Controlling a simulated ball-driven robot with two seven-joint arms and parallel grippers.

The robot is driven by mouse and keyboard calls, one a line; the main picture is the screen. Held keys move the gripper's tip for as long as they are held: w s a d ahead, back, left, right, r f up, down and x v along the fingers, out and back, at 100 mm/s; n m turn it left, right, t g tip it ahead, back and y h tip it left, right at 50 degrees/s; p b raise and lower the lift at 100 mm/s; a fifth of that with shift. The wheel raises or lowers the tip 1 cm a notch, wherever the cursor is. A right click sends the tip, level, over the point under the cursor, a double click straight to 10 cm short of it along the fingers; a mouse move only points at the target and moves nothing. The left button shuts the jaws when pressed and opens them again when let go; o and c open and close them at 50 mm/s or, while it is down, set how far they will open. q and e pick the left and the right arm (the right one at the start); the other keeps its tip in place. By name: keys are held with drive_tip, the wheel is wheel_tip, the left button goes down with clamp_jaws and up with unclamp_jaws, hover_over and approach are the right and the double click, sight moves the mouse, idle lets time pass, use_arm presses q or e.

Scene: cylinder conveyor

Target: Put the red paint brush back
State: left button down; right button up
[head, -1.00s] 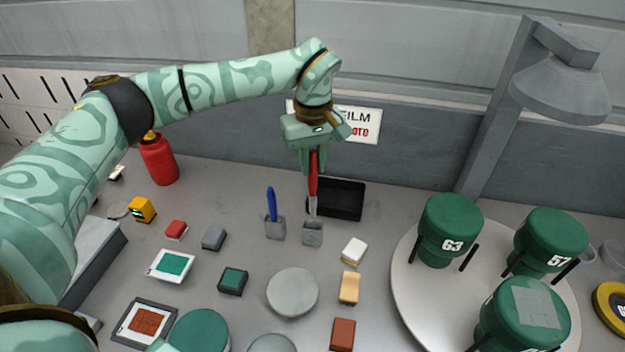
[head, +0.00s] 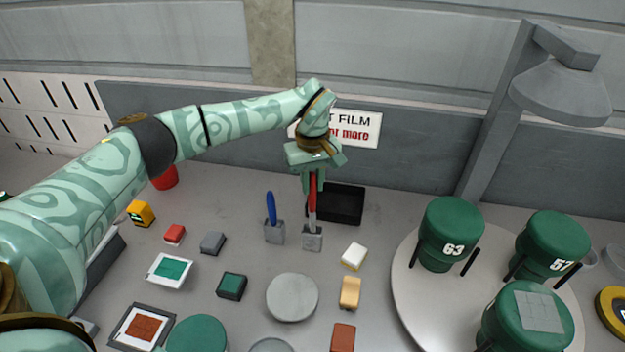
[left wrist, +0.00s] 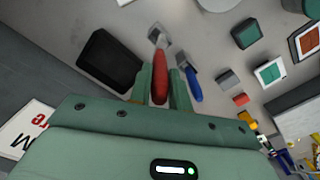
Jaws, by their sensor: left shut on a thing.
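My left gripper (head: 313,183) is shut on the red paint brush (head: 312,203), which hangs upright with its handle up. The brush's lower end meets the top of a small grey holder (head: 312,240) and looks to be in it; how deep it goes I cannot tell. The brush's red handle (left wrist: 160,84) also shows between my fingers in the left wrist view. A blue paint brush (head: 270,208) stands in a similar grey holder (head: 274,233) just to the left. My right gripper is not in view.
A black tray (head: 347,221) lies just right of and behind the holders. Several small blocks, a grey disc (head: 292,297) and a white eraser-like block (head: 354,256) lie in front. Green numbered canisters stand on a round turntable (head: 410,284) at the right. A grey wall closes the back.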

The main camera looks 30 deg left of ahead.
use_arm(q)
drive_tip(key=shift+f, duration=0.35)
drive_tip(key=c, duration=1.3)
unclamp_jaws()
wheel_tip(320, 180, up, 13)
drive_tip(key=p, duration=0.1)
